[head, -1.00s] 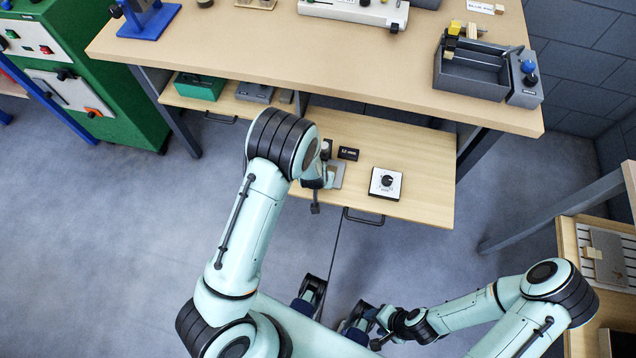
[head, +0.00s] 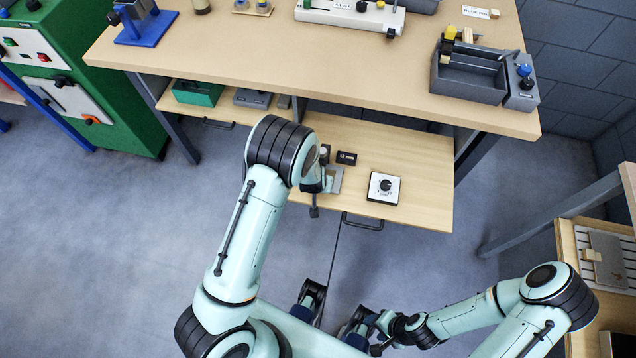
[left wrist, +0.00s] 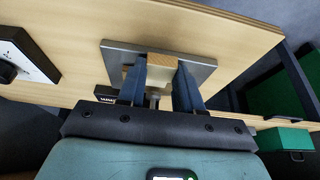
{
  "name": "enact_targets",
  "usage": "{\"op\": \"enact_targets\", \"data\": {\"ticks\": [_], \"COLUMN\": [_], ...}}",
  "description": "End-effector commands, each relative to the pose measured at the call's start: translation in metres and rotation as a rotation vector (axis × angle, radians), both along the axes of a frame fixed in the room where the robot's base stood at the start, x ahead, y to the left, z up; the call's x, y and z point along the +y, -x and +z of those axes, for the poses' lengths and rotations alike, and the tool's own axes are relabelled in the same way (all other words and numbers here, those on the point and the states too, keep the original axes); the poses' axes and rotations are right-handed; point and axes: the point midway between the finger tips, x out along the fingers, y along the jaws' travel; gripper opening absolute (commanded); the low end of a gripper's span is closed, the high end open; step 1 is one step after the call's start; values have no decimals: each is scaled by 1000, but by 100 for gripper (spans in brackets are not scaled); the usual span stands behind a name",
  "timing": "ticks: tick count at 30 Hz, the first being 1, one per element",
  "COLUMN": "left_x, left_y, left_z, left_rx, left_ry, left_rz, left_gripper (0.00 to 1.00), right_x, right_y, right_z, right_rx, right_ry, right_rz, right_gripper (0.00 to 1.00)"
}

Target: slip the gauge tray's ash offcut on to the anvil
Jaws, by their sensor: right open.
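The pale wood ash offcut (left wrist: 162,64) is between the two dark blue fingers of my left gripper (left wrist: 161,75) in the left wrist view. The fingers appear to touch it on both sides. It is over or at the grey plate (left wrist: 196,68) of a small gauge stand; I cannot tell whether it touches the plate or the anvil. In the head view the stand's plate (head: 335,180) shows beside my left wrist, which hides the left gripper and offcut. My right gripper (head: 380,338) is low in the head view, open and away from the bench.
The pulled-out wooden tray (head: 415,190) also holds a dial box (head: 385,187) and a black 12 mm label (head: 347,158). The bench top (head: 300,75) overhangs it behind. A grey bin (head: 468,80) stands on the bench's right. A side table (head: 565,245) is at far right.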

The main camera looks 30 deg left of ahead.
Motion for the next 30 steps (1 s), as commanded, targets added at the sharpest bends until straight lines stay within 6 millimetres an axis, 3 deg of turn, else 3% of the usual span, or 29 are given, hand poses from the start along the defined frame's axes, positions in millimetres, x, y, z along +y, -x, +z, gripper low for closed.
{"op": "enact_targets", "data": {"ticks": [1,3,14,20,30], "left_x": [0,0,-1,-4,-11], "left_y": [0,0,1,11,39], "left_z": [0,0,4,33,102], "left_rx": [0,0,-1,-3,-3], "left_ry": [0,0,0,2,2], "left_rz": [0,0,-1,-2,-2], "left_gripper": [41,64,64,64,64], "right_x": [0,0,0,0,0], "right_y": [0,0,0,-2,-11], "right_z": [0,0,1,8,32], "right_rx": [0,0,0,-3,-13], "right_ry": [0,0,0,0,0], "right_rz": [0,0,0,0,0], "right_gripper": [54,54,54,54,54]}}
